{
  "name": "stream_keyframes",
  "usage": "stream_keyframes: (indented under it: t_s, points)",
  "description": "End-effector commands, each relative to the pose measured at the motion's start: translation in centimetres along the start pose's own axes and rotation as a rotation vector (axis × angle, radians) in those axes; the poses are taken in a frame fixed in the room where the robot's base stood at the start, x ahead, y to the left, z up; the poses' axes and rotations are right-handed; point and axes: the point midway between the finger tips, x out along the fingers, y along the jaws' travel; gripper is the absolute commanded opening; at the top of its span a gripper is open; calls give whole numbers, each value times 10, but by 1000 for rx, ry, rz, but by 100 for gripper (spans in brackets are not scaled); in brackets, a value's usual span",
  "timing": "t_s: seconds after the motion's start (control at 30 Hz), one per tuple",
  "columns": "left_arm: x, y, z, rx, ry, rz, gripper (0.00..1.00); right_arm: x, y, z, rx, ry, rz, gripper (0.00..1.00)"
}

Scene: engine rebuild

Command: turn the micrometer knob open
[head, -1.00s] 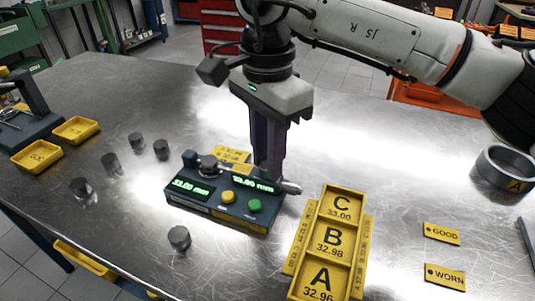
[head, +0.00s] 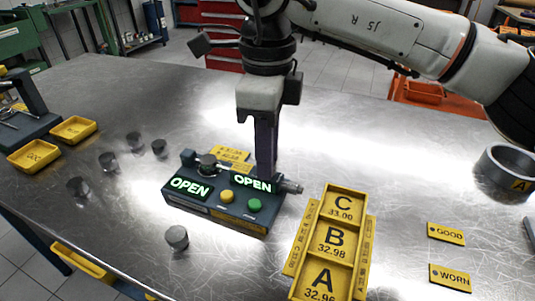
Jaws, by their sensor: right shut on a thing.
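The micrometer (head: 222,205) is a dark box on the metal table, with a yellow and a green button on its front. Both of its displays read OPEN in green. Its silver knob (head: 291,187) sticks out at the right end. My right gripper (head: 267,176) points straight down behind the right display, at the knob end. It is shut, and its fingertips and what they grip are hidden behind the display. A dark round piece (head: 207,162) sits at the top of the micrometer. My left gripper is not in view.
A yellow tray (head: 366,230) marked A, B and C lies right of the micrometer. GOOD (head: 446,234) and WORN (head: 450,277) plates and a grey ring (head: 503,168) lie further right. Several dark cylinders (head: 177,238) stand at left, near yellow bins (head: 73,129).

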Motion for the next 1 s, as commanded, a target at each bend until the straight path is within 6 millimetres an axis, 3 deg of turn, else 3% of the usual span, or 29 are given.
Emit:
stream_keyframes:
  t_s: [1.0]
  points:
    - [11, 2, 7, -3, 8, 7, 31, -1, -1, 0, 937, -3, -3, 0]
